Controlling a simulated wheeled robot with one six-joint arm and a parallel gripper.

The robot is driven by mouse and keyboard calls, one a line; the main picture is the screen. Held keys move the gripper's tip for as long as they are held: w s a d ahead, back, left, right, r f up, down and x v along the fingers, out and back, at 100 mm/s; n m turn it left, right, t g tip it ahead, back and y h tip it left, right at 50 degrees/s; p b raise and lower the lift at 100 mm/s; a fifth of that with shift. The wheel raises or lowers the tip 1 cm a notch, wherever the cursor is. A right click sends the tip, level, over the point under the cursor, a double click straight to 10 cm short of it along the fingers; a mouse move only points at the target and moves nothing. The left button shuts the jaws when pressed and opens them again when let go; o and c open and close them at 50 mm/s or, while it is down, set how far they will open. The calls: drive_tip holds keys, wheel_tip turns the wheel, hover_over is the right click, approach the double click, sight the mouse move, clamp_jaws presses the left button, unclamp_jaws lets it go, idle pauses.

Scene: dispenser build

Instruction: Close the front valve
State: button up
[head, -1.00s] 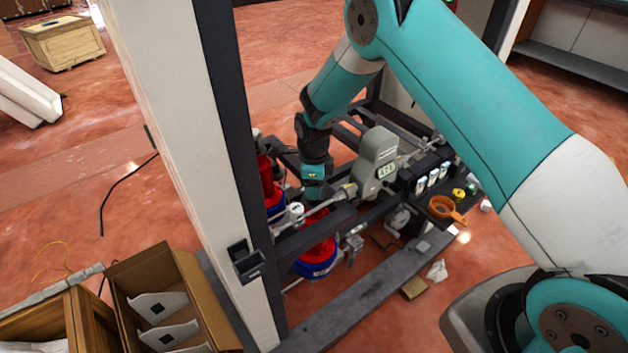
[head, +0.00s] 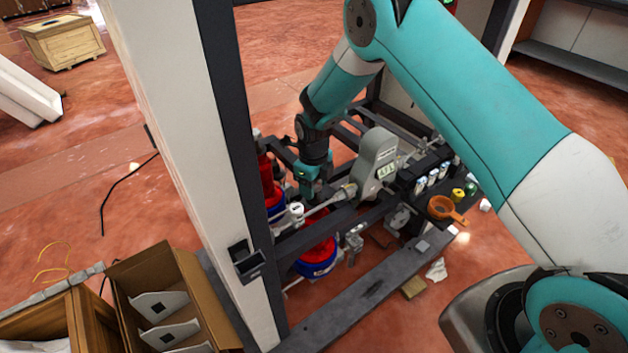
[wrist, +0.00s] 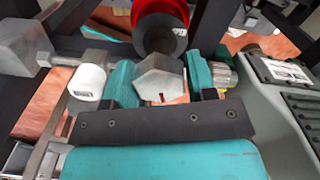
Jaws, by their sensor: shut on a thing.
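My gripper (head: 311,183) reaches down into the dark frame, at a metal pipe (head: 325,206) left of the grey meter (head: 375,160). In the wrist view my gripper (wrist: 162,72) has its two teal fingers shut on a grey, faceted metal piece (wrist: 160,84), which looks like the valve's handle or body. Its lower side is hidden by my gripper. A white cap (wrist: 88,82) sits on the pipework just left of the left finger. A red cylinder with a dark ring (wrist: 160,18) is beyond the fingers.
Red and blue containers (head: 318,258) stand under the pipe. A tall pale post (head: 190,150) rises left of the work area. An orange ring-shaped part (head: 441,207) lies right of the meter. An open cardboard box (head: 165,295) is at the lower left.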

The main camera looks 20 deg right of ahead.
drive_tip(key=shift+w+m, duration=0.1)
drive_tip(key=shift+m, duration=0.4)
drive_tip(key=shift+m, duration=1.2)
drive_tip(key=o, duration=0.9)
drive_tip(key=c, duration=0.7)
drive_tip(key=o, duration=0.7)
drive_tip(key=shift+r, duration=0.1)
